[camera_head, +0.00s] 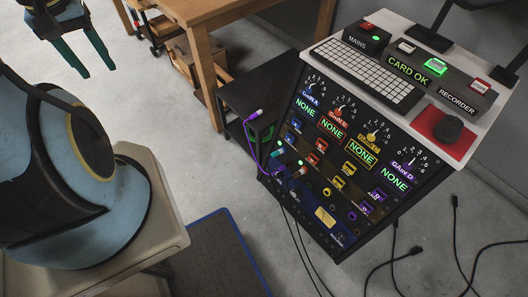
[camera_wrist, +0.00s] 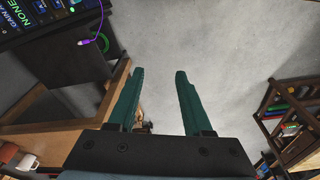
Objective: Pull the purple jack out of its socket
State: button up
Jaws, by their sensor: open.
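A purple cable (camera_head: 247,132) hangs at the left edge of the tall black panel. Its pale-tipped purple jack (camera_head: 254,115) shows over the low black stand, beside the panel; whether it sits in a socket cannot be told. The cable's lower end runs to the panel's left edge, near a teal plug (camera_head: 280,165) and a reddish plug (camera_head: 300,172). The jack also shows in the wrist view (camera_wrist: 84,41), at the upper left. My gripper (camera_head: 98,72) is open and empty at the upper left, well apart from the jack. Its two teal fingers (camera_wrist: 160,72) have only floor between them.
The rack panel (camera_head: 335,165) has knobs, sockets and lit labels; a keyboard (camera_head: 368,72) lies on top. A low black stand (camera_head: 243,97) and a wooden table (camera_head: 215,18) stand behind. Loose black cables (camera_head: 398,258) lie on the right floor. Floor between gripper and panel is mostly clear.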

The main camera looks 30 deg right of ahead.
aim_at(285, 167)
jog(key=i+j+z, duration=0.25)
jog(key=z, duration=0.25)
jog(key=i+j+z, duration=0.45)
jog(key=l+z, duration=0.1)
jog(key=z, duration=0.15)
jog(key=k, duration=0.05)
